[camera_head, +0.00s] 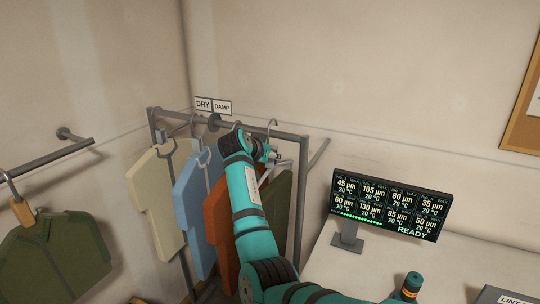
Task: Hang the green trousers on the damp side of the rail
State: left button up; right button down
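A rail (290,132) stands in the corner under a sign (213,106) reading DRY on the left and DAMP on the right. A dark disc (214,122) sits on the rail below the sign. A dark green garment (280,200) hangs under a hook on the damp side, partly hidden by my arm; I cannot tell whether it is trousers. Another green garment (50,258) hangs on a separate wall bar at the far left. My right gripper (274,155) is just below the damp-side hook; its fingers are too small to read. My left gripper is out of view.
A beige garment (160,185) and a blue garment (190,205) hang left of the disc; a rust garment (220,215) hangs right of it, partly behind my arm. A display (390,205) reading READY stands on a pale worktop (355,270) at right. The wall bar (50,158) projects at left.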

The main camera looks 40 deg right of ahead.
jog(key=shift+d+f+b, duration=0.15)
jog(key=shift+f+b, duration=0.55)
jog(key=shift+f, duration=0.6)
dwell(0.5)
